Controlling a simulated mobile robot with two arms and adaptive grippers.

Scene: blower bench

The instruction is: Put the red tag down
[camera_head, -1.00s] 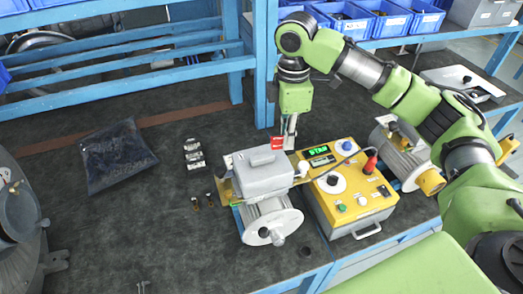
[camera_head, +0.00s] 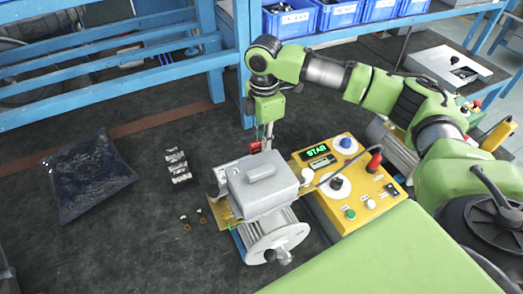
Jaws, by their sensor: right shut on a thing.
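The red tag (camera_head: 255,147) is a small red piece at the lower end of my right gripper (camera_head: 265,143). My right gripper is shut on it, pointing down behind the grey motor (camera_head: 262,183). The tag shows just above the far edge of the motor's grey terminal box; its lower part and the fingertips are partly hidden. I cannot tell whether the tag touches anything. My left gripper is not in view.
A yellow control box (camera_head: 375,204) with a green display stands right of the motor. Several silver parts (camera_head: 177,165) and a dark bag (camera_head: 90,176) lie to the left. Blue shelf rails (camera_head: 110,75) run behind.

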